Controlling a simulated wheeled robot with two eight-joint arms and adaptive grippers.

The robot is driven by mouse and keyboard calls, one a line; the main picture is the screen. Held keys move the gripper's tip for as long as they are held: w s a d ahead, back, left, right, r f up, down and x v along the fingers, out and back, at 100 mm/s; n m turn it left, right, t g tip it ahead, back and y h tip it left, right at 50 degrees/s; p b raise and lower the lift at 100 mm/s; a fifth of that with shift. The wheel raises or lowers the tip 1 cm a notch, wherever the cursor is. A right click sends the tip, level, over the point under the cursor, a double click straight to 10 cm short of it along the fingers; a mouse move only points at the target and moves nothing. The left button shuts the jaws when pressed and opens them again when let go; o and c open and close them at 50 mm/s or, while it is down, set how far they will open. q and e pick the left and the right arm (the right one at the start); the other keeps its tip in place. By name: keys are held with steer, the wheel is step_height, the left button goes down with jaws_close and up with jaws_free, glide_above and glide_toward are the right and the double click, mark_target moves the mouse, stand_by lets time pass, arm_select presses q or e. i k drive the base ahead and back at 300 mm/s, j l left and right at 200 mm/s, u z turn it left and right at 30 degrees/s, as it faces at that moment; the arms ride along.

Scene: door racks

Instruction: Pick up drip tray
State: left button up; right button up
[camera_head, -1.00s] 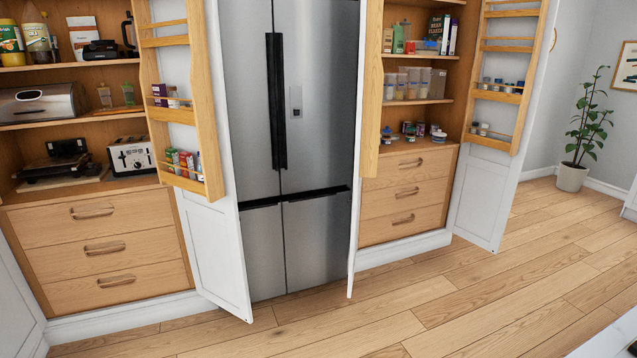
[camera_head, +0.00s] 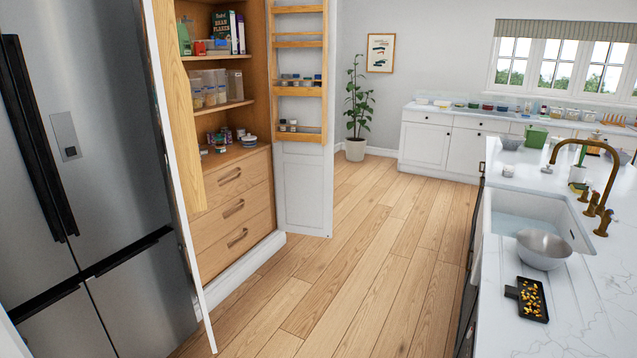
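A small black rectangular tray (camera_head: 532,299) with yellow-orange bits in it lies on the white marble counter (camera_head: 590,315) at the lower right of the head view. A short black tab sticks out on its left side. It is the only tray-like thing I can make out, and I cannot tell for certain that it is the drip tray. A metal bowl (camera_head: 543,250) stands just behind it, beside the sink (camera_head: 510,212). Neither of my grippers shows in the view.
A steel fridge (camera_head: 120,160) and an open pantry with a rack door (camera_head: 303,120) stand on the left. The wooden floor (camera_head: 380,230) between the pantry and the counter is clear. A brass tap (camera_head: 605,190) rises at the sink. A potted plant (camera_head: 356,148) stands at the back.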

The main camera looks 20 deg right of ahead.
mark_target(528, 293)
steer(key=i+z, duration=0.15)
steer(key=z, duration=0.3)
steer(key=i+j+z, duration=0.1)
steer(key=z, duration=0.35)
steer(key=i+j+z, duration=0.1)
steer(key=z, duration=0.4)
steer(key=i+j+z, duration=0.1)
steer(key=j+z, duration=0.15)
steer(key=z, duration=0.2)
steer(key=j+z, duration=0.2)
steer(key=z, duration=0.25)
steer(key=j+z, duration=0.2)
steer(key=z, duration=0.25)
